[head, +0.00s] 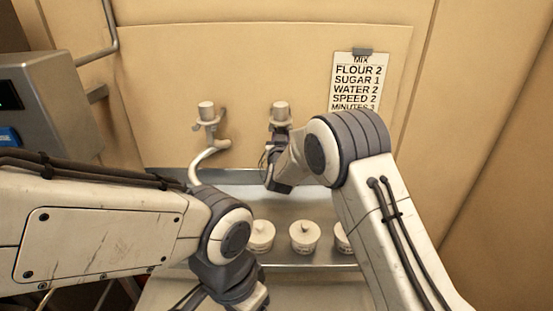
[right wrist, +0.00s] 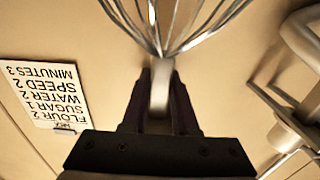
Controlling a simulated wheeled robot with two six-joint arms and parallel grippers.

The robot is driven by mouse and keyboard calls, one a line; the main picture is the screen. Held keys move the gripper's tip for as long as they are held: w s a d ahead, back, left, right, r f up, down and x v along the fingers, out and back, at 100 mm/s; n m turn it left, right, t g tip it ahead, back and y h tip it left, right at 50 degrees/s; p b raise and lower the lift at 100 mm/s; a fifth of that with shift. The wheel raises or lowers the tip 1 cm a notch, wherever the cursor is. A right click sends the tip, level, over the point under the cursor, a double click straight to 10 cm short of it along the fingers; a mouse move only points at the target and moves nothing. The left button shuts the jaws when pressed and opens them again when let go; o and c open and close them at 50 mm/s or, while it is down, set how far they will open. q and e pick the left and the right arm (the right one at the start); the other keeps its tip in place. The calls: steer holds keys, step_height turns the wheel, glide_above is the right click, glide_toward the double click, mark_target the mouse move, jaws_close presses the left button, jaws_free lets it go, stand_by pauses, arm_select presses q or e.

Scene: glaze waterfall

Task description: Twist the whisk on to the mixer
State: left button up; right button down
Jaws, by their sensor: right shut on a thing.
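My right gripper (head: 276,180) is in front of the back wall, below the right wall peg (head: 280,113). In the right wrist view, the dark fingers of the right gripper (right wrist: 160,100) are shut on the narrow pale shaft of a whisk (right wrist: 185,25). Its wire loops spread out beyond the fingers and are cut off by the top edge. In the head view my arm mostly hides the whisk. A grey metal machine (head: 40,105) with a dark display stands at the left edge; I cannot tell if it is the mixer.
A curved metal hook (head: 197,165) hangs from the left wall peg (head: 206,112). Several lidded white pots (head: 304,236) stand on the metal shelf (head: 290,264) below. A recipe card (head: 358,82) is clipped to the wall at right. My left arm crosses the lower left.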

stand_by(0.4)
steer(key=shift+r, duration=0.2)
steer(key=shift+r, duration=0.65)
steer(key=s+b, duration=0.3)
steer(key=s, duration=1.3)
steer(key=shift+r, duration=0.15)
stand_by(1.2)
